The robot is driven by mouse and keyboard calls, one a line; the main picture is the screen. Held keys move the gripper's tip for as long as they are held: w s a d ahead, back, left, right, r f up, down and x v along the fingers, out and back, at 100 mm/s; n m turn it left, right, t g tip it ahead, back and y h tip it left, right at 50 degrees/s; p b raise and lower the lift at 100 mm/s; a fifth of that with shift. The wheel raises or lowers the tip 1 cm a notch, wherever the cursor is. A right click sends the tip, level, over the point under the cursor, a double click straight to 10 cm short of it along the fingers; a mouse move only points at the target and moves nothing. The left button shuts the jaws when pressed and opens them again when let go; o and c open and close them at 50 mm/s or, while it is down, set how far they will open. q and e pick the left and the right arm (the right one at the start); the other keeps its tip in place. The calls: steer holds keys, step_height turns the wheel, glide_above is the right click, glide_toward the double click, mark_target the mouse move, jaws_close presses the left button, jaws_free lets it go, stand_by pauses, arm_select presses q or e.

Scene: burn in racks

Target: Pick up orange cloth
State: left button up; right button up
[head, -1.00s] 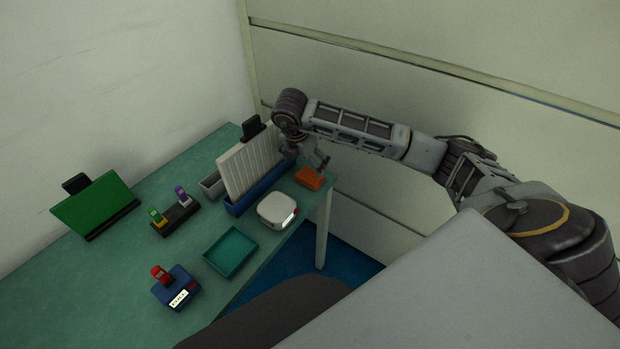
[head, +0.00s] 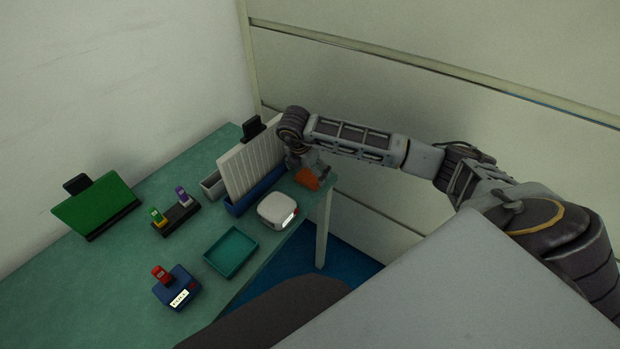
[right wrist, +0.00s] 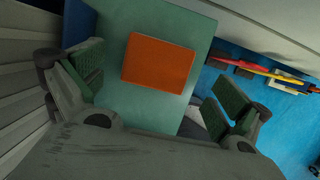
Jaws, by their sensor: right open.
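The orange cloth (head: 307,179) is a small flat folded block on the table's far right corner in the head view. In the right wrist view the orange cloth (right wrist: 158,64) lies between and beyond the finger pads. My right gripper (head: 314,172) is over the cloth in the head view and hides part of it. In the right wrist view my right gripper (right wrist: 163,85) is open, with one green-padded finger on each side and nothing between them. Whether the fingers touch the cloth cannot be told. My left gripper is not in view.
On the green table (head: 90,275), a blue rack with upright white panels (head: 250,165) stands close left of the gripper. A white rounded device (head: 277,209) and a teal tray (head: 231,252) sit nearer. The wall (head: 420,80) is behind my arm.

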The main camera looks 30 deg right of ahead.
mark_target(310, 176)
steer(key=shift+x, duration=1.55)
steer(key=shift+w, duration=0.1)
steer(key=shift+c, duration=0.4)
steer(key=c, duration=0.9)
